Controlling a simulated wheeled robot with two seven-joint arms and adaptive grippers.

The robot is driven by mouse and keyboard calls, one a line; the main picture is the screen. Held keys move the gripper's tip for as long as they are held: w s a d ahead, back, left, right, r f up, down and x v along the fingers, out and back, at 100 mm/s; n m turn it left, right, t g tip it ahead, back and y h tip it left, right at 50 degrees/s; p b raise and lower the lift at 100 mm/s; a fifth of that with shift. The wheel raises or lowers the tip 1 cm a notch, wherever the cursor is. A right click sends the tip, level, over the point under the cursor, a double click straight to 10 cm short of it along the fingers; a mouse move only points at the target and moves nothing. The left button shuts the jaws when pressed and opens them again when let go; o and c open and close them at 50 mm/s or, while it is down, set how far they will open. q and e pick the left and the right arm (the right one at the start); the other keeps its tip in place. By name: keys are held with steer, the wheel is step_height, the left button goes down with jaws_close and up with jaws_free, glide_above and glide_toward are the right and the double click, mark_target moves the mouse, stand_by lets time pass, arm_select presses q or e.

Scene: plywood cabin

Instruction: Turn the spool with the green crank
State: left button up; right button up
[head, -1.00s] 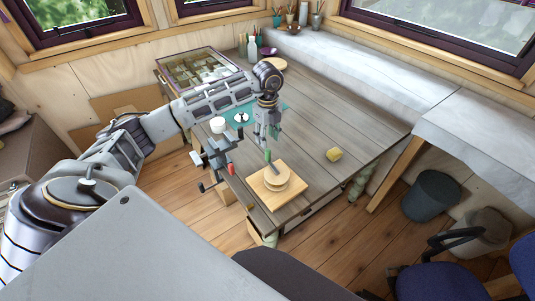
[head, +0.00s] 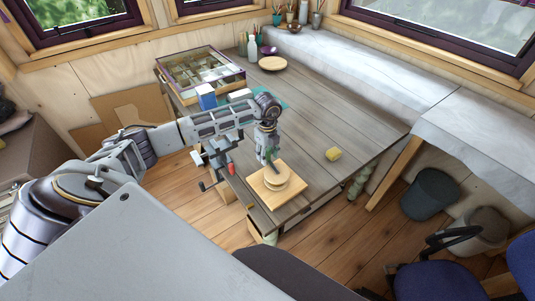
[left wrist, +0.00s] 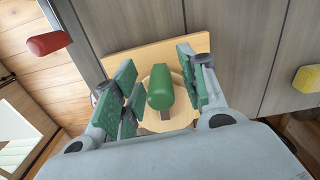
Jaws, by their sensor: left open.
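The spool (head: 277,180) is a pale round wooden piece on a square wooden base (head: 293,190) at the table's near edge. Its crank has an upright green handle (left wrist: 160,88) and a dark arm (left wrist: 166,116). My left gripper (head: 267,157) is right above the spool and hides part of the crank in the head view. In the left wrist view the gripper's green-padded fingers (left wrist: 158,84) are open, one on each side of the green handle, with gaps visible on both sides. My right gripper is in neither view.
A clamp with a red handle (head: 231,169) sits at the table edge left of the spool; the handle also shows in the left wrist view (left wrist: 48,44). A yellow block (head: 333,154) lies to the right. A divided box (head: 203,72) stands at the back. The table's right side is mostly clear.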

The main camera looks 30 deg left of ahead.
arm_select(q)
jaws_close()
steer(key=shift+s+a+n, duration=0.1)
steer(key=shift+s+n, duration=0.05)
steer(key=shift+n, duration=0.15)
stand_by(0.4)
